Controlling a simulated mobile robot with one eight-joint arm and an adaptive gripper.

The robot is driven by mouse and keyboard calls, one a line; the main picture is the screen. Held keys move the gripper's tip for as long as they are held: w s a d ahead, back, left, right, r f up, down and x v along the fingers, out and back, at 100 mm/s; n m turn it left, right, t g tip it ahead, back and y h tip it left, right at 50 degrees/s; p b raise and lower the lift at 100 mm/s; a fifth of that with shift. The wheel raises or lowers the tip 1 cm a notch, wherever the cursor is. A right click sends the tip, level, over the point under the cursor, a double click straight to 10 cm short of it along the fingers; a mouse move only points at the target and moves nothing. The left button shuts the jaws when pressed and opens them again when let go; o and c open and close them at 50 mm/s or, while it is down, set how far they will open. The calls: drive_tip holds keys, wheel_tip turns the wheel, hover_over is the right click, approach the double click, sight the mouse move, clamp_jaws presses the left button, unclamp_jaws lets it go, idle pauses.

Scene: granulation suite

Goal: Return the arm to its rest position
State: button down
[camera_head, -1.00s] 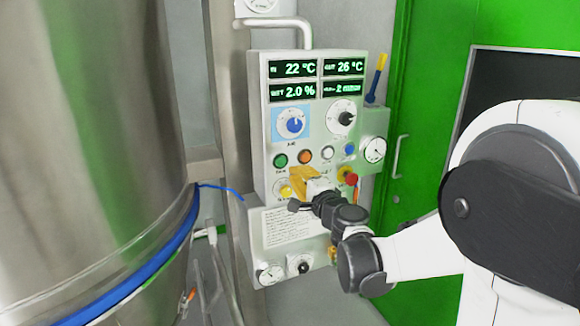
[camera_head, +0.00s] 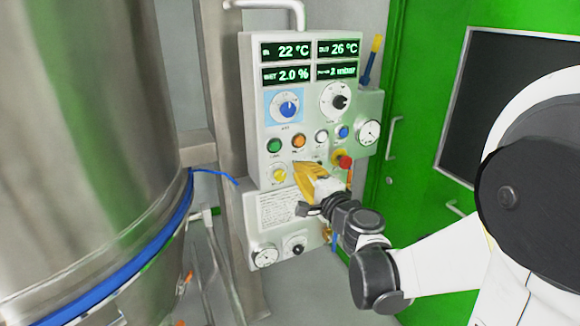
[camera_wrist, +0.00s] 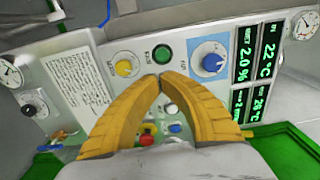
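My gripper (camera_head: 300,166) has yellow fingers and is in front of the lower middle of the control panel (camera_head: 256,130). In the wrist view my gripper (camera_wrist: 160,77) shows its fingertips meeting with nothing between them. My arm reaches in from the right in the head view, with dark wrist joints and white links. A gap between the fingertips and the panel cannot be judged exactly. The fingers hide part of the panel's lower face in both views.
The panel carries a blue knob (camera_head: 288,108), a green button (camera_head: 274,146), a yellow knob (camera_head: 279,175) and a red button (camera_head: 344,161). A large steel vessel (camera_head: 80,110) stands at left. A green door (camera_head: 415,100) is behind at right.

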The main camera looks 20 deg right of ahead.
drive_tip(key=shift+a, duration=0.1)
drive_tip(key=s+a+f+n+g+y, duration=0.35)
drive_tip(key=s+a+n+g, duration=0.25)
drive_tip(key=s+a+n, duration=0.65)
drive_tip(key=s+d+f+n+g+h, duration=0.2)
drive_tip(key=s+f+n+g+h, duration=0.2)
drive_tip(key=s, duration=0.8)
wheel_tip(320, 180, down, 2)
drive_tip(key=shift+d+f+n+g, duration=0.15)
drive_tip(key=shift+d+n+g, duration=0.15)
drive_tip(key=shift+n+g, duration=0.2)
drive_tip(key=shift+w+h, duration=0.1)
drive_tip(key=shift+h, duration=0.15)
